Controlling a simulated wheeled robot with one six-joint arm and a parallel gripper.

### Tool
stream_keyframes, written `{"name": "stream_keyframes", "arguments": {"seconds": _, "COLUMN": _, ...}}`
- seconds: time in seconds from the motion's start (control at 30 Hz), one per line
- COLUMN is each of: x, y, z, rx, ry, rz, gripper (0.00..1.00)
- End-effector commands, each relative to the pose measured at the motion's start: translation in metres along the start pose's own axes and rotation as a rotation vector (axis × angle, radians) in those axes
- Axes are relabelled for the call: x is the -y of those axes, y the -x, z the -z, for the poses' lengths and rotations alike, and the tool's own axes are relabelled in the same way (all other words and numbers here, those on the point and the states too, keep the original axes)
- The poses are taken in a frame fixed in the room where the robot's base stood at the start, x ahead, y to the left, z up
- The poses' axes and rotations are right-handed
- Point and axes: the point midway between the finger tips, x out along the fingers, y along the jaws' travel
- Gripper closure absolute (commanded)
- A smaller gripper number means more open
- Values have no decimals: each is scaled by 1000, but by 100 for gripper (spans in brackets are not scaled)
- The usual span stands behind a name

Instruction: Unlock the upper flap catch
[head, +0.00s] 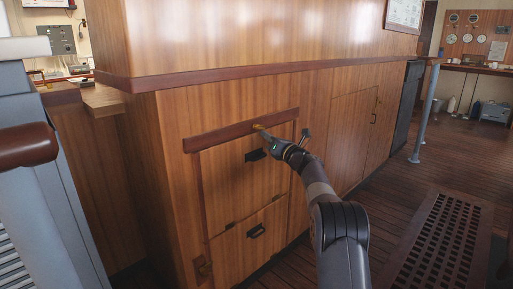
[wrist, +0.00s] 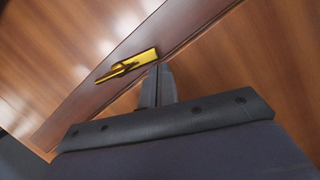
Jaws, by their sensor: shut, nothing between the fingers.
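The upper flap catch is a small brass latch (head: 259,128) on the dark red-brown wooden rail (head: 222,134) above the upper flap (head: 225,175). It also shows in the wrist view as a gold plate with a pointed lever (wrist: 127,66). My gripper (head: 265,135) is shut and empty, with its fingertips right at the catch. In the wrist view the closed fingers (wrist: 157,72) end just below the catch plate; I cannot tell whether they touch it. The upper flap has a black handle (head: 255,154) and looks closed.
A cabinet door (head: 352,135) lies to the right. A blue post (head: 425,110) and a floor grating (head: 435,245) are farther right. A grey console (head: 45,190) stands at left.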

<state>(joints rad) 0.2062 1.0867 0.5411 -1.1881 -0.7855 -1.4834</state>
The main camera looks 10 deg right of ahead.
Motion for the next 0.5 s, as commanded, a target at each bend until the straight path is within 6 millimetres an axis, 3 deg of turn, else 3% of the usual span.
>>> {"name": "stream_keyframes", "arguments": {"seconds": 0.27, "x": -1, "y": 0, "z": 3, "rx": 0, "ry": -7, "rz": 1, "gripper": 100}}
{"name": "stream_keyframes", "arguments": {"seconds": 0.5, "x": 2, "y": 2, "z": 27, "rx": 0, "ry": -6, "rz": 1, "gripper": 100}}
